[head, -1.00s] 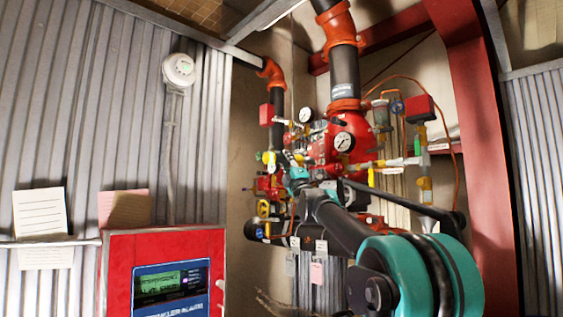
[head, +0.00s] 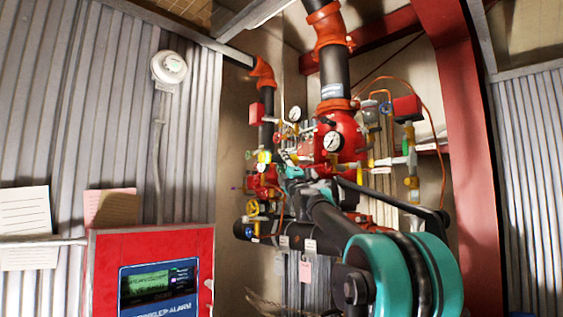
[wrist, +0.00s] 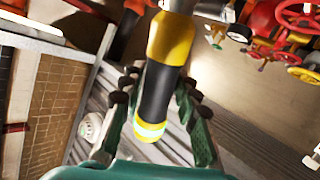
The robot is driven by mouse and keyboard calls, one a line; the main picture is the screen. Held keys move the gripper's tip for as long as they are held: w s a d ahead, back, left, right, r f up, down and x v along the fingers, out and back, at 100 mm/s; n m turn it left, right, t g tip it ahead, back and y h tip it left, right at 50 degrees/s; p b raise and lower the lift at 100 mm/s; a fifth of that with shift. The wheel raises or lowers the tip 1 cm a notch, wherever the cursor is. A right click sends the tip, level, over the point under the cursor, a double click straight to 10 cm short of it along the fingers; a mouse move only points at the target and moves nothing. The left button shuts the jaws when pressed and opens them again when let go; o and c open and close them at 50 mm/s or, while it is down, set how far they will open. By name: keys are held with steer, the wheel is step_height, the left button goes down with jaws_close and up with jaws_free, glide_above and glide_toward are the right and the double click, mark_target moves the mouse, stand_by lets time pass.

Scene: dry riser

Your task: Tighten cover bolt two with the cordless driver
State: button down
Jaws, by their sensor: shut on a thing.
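In the wrist view, a yellow and black driver body (wrist: 158,88) with a pale band at its near end stands between the two green fingers of my gripper (wrist: 160,108). The fingers are shut on it. Its far end runs out past the top of the picture. In the head view, my gripper (head: 291,172) is small and teal, in front of the red valve body (head: 346,128). The driver cannot be made out clearly there. My arm hides the lower part of the valve. The cover and its bolts are too small to tell apart, so I cannot tell whether the driver touches one.
Pressure gauges (head: 333,141), thin copper tubing and small valves crowd the riser. A red alarm panel (head: 150,243) stands at lower left. A red steel column (head: 465,130) rises at right. Red and yellow handwheels (wrist: 303,15) show at the wrist view's upper right.

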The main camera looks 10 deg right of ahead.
steer(key=shift+w+d, duration=0.25)
steer(key=shift+d, duration=0.85)
stand_by(2.5)
steer(key=shift+a, duration=0.1)
steer(key=shift+s+a, duration=0.2)
steer(key=shift+a, duration=0.6)
steer(key=shift+s+a, duration=0.2)
steer(key=shift+a, duration=0.55)
steer(key=shift+s+a, duration=0.2)
steer(key=shift+a, duration=0.6)
